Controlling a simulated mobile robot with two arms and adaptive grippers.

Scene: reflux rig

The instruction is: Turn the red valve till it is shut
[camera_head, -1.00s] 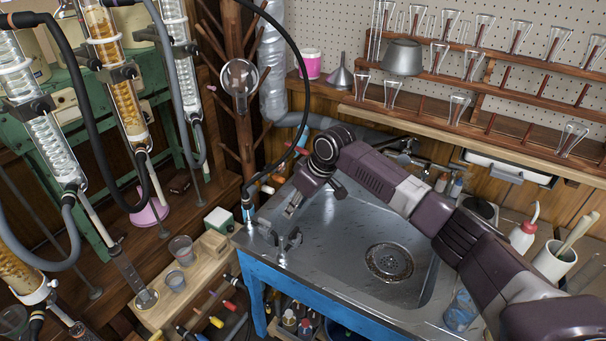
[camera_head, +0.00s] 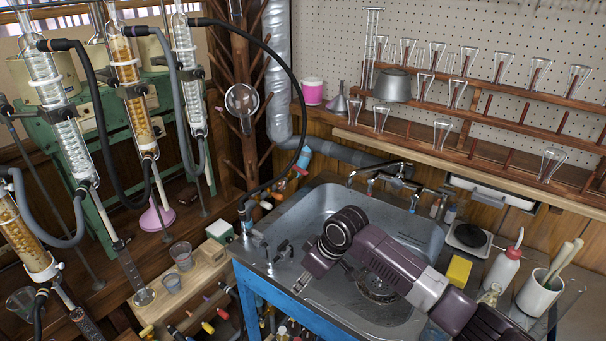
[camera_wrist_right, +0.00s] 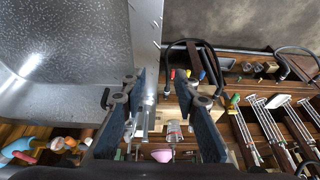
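A small red part (camera_head: 299,172), perhaps the red valve, shows just below the blue pipe collar behind the sink's back left corner. In the right wrist view a red piece (camera_wrist_right: 24,157) beside a blue pipe shows at the lower left, partly cut off. I cannot tell its handle position. My right gripper (camera_head: 302,284) is over the front left of the sink, well apart from that part. In the right wrist view its two fingers (camera_wrist_right: 165,108) are spread with nothing held between them. My left gripper is not in view.
The metal sink (camera_head: 300,210) has small fittings (camera_head: 283,248) on its left rim and a faucet (camera_head: 398,172) at the back. A black hose (camera_head: 297,85) arches down to the left corner. Glass condensers (camera_head: 130,90) stand at the left. A yellow sponge (camera_head: 459,270) lies at the right.

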